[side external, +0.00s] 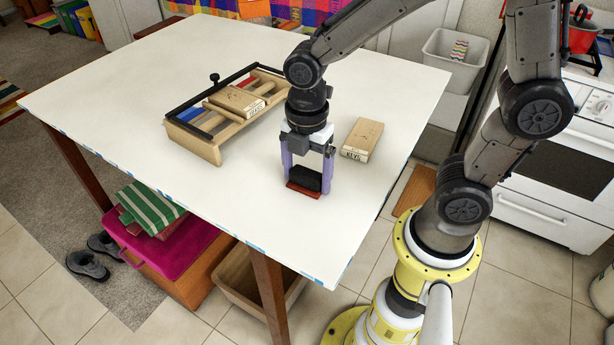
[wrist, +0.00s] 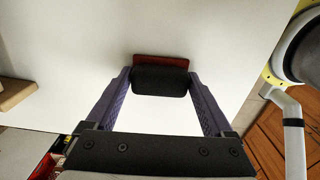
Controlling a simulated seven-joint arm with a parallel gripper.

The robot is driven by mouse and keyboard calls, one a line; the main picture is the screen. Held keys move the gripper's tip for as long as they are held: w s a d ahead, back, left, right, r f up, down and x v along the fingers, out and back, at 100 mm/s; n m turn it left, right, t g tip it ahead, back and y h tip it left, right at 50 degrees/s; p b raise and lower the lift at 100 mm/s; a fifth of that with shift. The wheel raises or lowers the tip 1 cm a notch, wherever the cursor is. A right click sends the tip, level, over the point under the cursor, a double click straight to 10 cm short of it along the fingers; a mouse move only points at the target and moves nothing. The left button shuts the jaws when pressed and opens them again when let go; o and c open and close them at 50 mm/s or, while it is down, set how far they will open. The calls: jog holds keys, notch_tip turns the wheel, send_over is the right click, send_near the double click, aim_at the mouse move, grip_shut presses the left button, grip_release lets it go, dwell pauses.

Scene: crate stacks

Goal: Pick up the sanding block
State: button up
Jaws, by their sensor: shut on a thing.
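The sanding block (side external: 309,178) is a dark, nearly black block with a red-brown strip along its bottom. It sits between the two purple fingers of my gripper (side external: 305,183), which are shut on it from both sides. In the wrist view the block (wrist: 160,81) spans the gap between the fingertips (wrist: 160,76), with the red-brown edge showing beyond it. The block is at or very close to the white tabletop; I cannot tell whether it touches.
On the white table (side external: 235,225), a wooden crate with a black rim (side external: 205,149) stands left of my gripper, with a labelled wooden block (side external: 237,99) on top. Another labelled wooden block (side external: 363,136) lies to the right. The table's front area is clear.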

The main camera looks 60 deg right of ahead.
aim_at(306, 172)
jog(key=shift+r, duration=0.5)
notch_tip(306, 172, up, 2)
jog(key=shift+r, duration=0.1)
jog(key=s+d+r, duration=0.3)
jog(key=s+r, duration=0.6)
jog(key=s, duration=0.4)
jog(key=shift+s+r, duration=0.35)
jog(key=shift+r, duration=0.05)
jog(key=shift+d, duration=0.1)
